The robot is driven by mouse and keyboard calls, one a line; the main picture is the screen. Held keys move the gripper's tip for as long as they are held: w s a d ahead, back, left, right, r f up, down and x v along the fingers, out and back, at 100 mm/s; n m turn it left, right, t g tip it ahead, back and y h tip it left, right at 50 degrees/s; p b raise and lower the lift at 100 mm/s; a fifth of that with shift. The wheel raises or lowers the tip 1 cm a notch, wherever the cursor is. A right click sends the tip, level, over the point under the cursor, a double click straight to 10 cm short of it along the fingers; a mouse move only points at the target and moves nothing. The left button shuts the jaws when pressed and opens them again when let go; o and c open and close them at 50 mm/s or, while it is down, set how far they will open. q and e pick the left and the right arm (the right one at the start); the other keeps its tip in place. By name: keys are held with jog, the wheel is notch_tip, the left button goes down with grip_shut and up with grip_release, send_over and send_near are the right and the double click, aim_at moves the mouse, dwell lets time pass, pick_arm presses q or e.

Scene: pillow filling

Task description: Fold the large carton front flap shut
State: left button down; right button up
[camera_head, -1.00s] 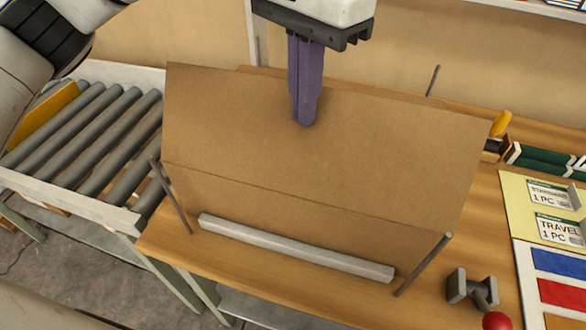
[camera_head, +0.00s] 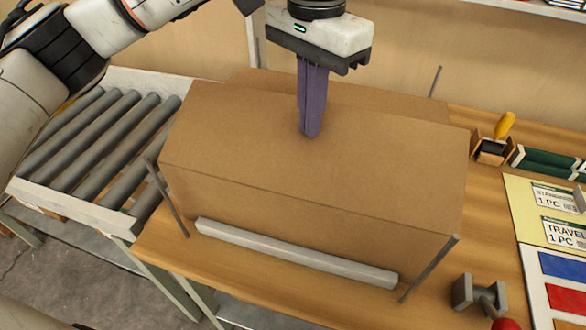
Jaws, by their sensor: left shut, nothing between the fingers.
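The large carton (camera_head: 310,218) is a plain brown box on the wooden table, between thin grey posts and behind a grey bar. Its front flap (camera_head: 270,142) lies folded back over the top, close to flat. Another brown flap edge (camera_head: 290,86) shows behind it at the back. My left gripper (camera_head: 311,134) is above the carton, pointing down, its purple fingers shut and empty. The fingertips are at the flap's upper part, near its far edge; whether they touch it I cannot tell. My right gripper is not in view.
A grey bar (camera_head: 295,254) lies along the carton's front. A roller conveyor (camera_head: 95,140) stands at the left. At the right are a yellow-handled tool (camera_head: 505,126), a grey tool (camera_head: 478,296) and label cards (camera_head: 552,205).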

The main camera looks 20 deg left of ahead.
pick_arm(q)
jog(key=shift+w+f, duration=0.4)
jog(key=shift+f, duration=0.4)
jog(key=shift+f+b, duration=1.35)
jog(key=shift+f, duration=0.35)
jog(key=shift+r, duration=0.1)
notch_tip(320, 180, up, 3)
jog(key=p, duration=0.2)
jog(key=shift+r+p, duration=0.1)
jog(key=shift+p, duration=0.2)
notch_tip(320, 180, up, 5)
jog(key=p, duration=0.4)
jog(key=shift+r+p, duration=0.35)
jog(key=shift+r, duration=0.2)
